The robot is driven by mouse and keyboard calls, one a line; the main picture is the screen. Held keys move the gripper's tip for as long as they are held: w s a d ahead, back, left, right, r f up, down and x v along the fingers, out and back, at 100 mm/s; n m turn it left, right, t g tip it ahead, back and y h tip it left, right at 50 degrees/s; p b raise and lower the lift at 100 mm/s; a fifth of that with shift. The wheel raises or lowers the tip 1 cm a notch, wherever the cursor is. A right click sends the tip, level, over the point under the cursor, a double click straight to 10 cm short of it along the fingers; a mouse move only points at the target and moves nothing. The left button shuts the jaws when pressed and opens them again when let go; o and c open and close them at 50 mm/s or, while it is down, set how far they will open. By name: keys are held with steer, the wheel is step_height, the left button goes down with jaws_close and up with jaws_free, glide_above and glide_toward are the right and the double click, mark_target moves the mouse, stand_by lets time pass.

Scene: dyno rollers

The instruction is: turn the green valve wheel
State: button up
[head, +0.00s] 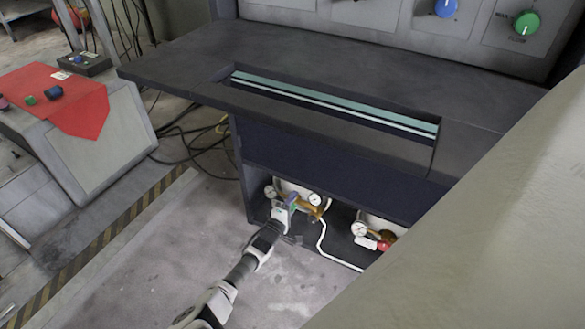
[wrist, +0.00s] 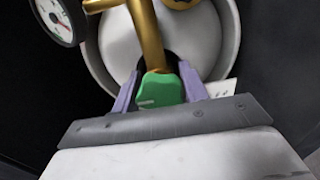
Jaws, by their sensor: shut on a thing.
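The green valve wheel (wrist: 160,90) sits at the end of a brass pipe in front of a white tank, in the middle of the wrist view. In the head view a small green spot of it (head: 293,201) shows at my gripper, low in the open cabinet. My gripper (wrist: 158,92) has its two purple fingers on either side of the wheel and is shut on it. It also shows in the head view (head: 290,205), reaching into the cabinet from the lower left. The lower part of the wheel is hidden behind my gripper's body.
A round gauge (wrist: 57,20) is close at the upper left of the wrist view. Another tank with a red valve (head: 382,245) and a gauge (head: 359,229) stands to the right in the cabinet. The dark desk top (head: 300,60) overhangs it. Open floor (head: 130,260) lies to the left.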

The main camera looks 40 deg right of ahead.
steer(key=shift+n, duration=0.3)
steer(key=shift+n+b, duration=2.55)
steer(key=shift+n, duration=4.85)
steer(key=o, duration=1)
steer(key=shift+a, duration=0.1)
